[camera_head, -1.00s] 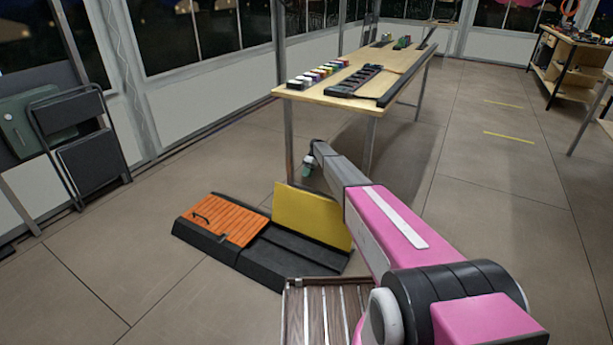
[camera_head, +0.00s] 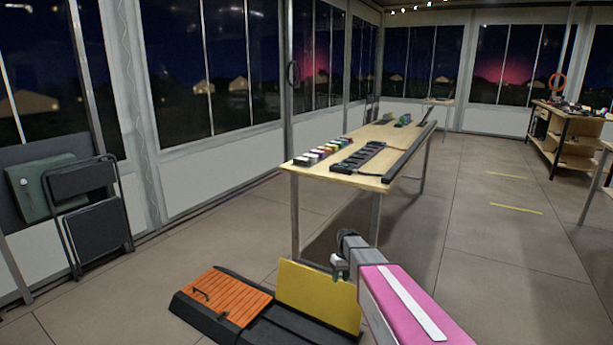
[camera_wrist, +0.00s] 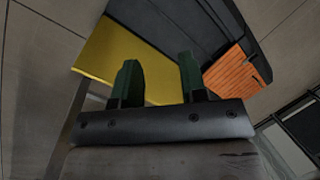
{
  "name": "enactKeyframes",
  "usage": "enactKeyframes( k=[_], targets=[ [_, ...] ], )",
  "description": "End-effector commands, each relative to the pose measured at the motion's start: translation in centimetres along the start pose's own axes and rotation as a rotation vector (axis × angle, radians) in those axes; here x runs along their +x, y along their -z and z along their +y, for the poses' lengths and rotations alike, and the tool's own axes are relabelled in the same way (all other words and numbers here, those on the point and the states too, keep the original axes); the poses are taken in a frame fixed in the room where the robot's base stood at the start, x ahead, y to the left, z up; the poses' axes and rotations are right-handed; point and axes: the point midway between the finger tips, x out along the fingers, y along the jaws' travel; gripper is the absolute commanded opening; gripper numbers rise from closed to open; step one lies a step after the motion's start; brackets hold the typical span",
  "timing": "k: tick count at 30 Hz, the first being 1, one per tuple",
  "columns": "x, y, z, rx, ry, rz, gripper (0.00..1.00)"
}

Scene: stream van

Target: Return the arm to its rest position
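My arm, pink and grey, reaches up from the bottom right in the head view. My gripper (camera_head: 340,268) is at its far end, close by the upper right corner of an upright yellow panel (camera_head: 318,295). In the wrist view my gripper (camera_wrist: 160,78) shows two green fingers well apart, with nothing between them. The yellow panel (camera_wrist: 125,60) lies beyond the fingers there, along with the orange slatted lid (camera_wrist: 235,78). I cannot tell the distance from the fingers to the panel.
A black floor box (camera_head: 190,308) with an orange slatted lid (camera_head: 222,296) stands below. A wooden table (camera_head: 310,172) holding colored items and a black strip stands behind my gripper. Folded black chairs (camera_head: 95,230) lean at the left wall.

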Motion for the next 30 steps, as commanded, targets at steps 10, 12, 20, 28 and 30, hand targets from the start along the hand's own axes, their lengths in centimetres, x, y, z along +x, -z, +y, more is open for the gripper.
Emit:
enactKeyframes(
  k=[10, 12, 20, 28, 30],
  targets=[
    [-2.7, -17.3, -3.6, 0.247, -0.135, 0.132, 0.39],
    [-3.1, -19.6, -4.0, 0.286, -0.154, 0.156, 0.39],
    [-3.9, -23.5, -4.7, 0.359, -0.188, 0.205, 0.39],
    [-3.9, -23.4, -4.7, 0.362, -0.189, 0.207, 0.39],
    [-3.9, -23.4, -4.7, 0.362, -0.189, 0.206, 0.39]
  ],
)
